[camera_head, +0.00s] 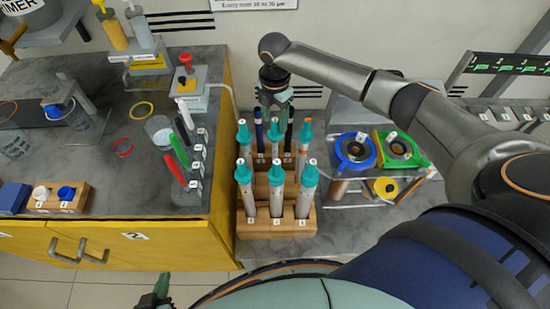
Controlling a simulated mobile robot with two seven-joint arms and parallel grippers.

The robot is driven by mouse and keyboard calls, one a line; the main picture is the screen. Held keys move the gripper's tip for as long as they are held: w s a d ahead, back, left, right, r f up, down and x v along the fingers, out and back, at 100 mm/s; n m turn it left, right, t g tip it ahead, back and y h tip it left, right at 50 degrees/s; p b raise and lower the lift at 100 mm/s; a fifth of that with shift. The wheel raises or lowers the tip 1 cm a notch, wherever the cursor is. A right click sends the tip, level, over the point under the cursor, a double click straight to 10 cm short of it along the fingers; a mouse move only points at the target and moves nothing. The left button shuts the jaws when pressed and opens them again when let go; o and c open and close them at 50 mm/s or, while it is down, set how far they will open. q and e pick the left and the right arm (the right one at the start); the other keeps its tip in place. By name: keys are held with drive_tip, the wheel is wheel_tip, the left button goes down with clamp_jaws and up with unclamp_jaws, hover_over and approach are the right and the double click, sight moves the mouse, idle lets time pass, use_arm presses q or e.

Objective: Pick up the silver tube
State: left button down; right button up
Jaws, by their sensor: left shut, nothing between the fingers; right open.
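Several silver tubes with teal tops stand in a stepped wooden rack; three are in the front row, at left (248,198), middle (276,200) and right (304,200). More stand in the back row, including one at the right (302,155). Which one is meant cannot be told. My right gripper (275,108) is open, over the back row of the rack; its fingertips partly overlap the tube tops there, and contact cannot be told. My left gripper (155,293) is shut and empty at the bottom edge, low and left of the rack, partly cut off.
The wooden rack (262,227) stands between a yellow cabinet (140,247) with a dark top and a grey surface at right. Coloured pens (176,150) stand on the cabinet's right side. My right arm crosses the upper right.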

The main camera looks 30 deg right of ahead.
drive_tip(key=shift+f, duration=0.9)
drive_tip(key=shift+c, duration=0.2)
clamp_jaws()
drive_tip(key=shift+r, duration=0.1)
idle(0.4)
